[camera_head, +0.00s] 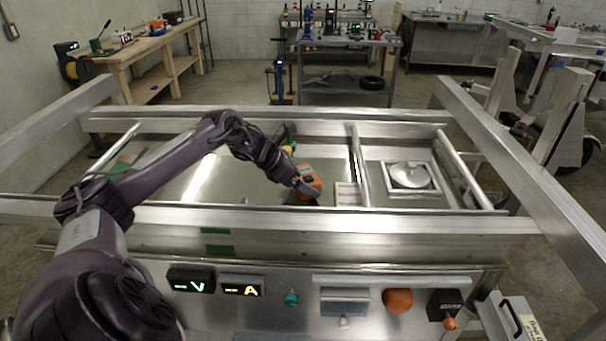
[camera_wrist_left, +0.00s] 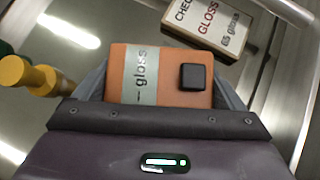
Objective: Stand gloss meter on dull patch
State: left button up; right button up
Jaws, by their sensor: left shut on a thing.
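The gloss meter (camera_head: 311,181) is an orange box with a pale "gloss" label and a black square button, which show in the left wrist view (camera_wrist_left: 168,95). My left gripper (camera_head: 297,181) is shut on it, with a finger at each side. The meter is over the metal panel (camera_head: 240,184) inside the trailer frame; I cannot tell whether it touches the panel. No edge of a dull patch can be made out. My right gripper is out of view.
A yellow and green object (camera_wrist_left: 38,76) stands left of the meter in the wrist view. A crossbar (camera_head: 359,160) and a plate with a round disc (camera_head: 410,175) are to the right. The frame's front rail (camera_head: 300,217) runs before the panel. The panel's left part is clear.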

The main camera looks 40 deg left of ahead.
pick_arm(q)
jog(key=shift+f, duration=0.35)
jog(key=shift+f+b, duration=0.2)
jog(key=shift+b, duration=0.1)
jog(key=shift+f+b, duration=0.3)
jog(key=shift+f, duration=0.05)
jog(key=o, duration=0.8)
jog(key=shift+o, duration=0.2)
jog(key=shift+s, duration=0.1)
